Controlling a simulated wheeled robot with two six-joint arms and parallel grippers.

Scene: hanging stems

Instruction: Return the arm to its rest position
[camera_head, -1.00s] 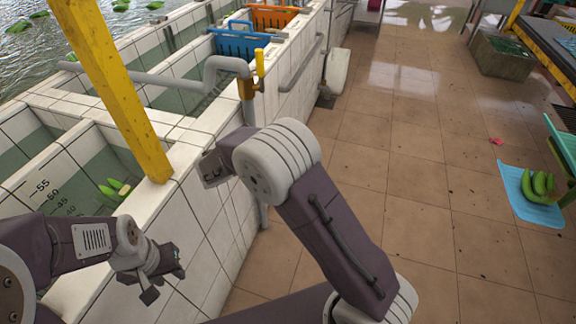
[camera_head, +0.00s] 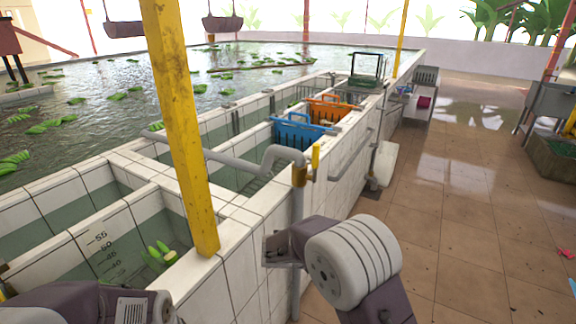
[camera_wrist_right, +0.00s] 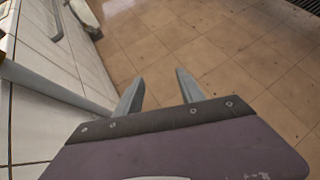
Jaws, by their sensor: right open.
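My right arm (camera_head: 352,262) comes in from the bottom right in the head view, bent beside the white tiled basin wall. My right gripper (camera_wrist_right: 158,92) shows in the right wrist view, with its two grey fingers apart and nothing between them. Bare brown floor tiles lie beyond the fingers, and a grey pipe and the white tiled wall are to their left. Part of my left arm (camera_head: 85,304) shows at the bottom left of the head view. Its gripper is out of the picture.
A yellow post (camera_head: 182,130) stands on the tiled basin wall, near a grey pipe (camera_head: 235,162) with a yellow valve handle. Blue (camera_head: 298,131) and orange (camera_head: 330,110) crates sit farther along.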

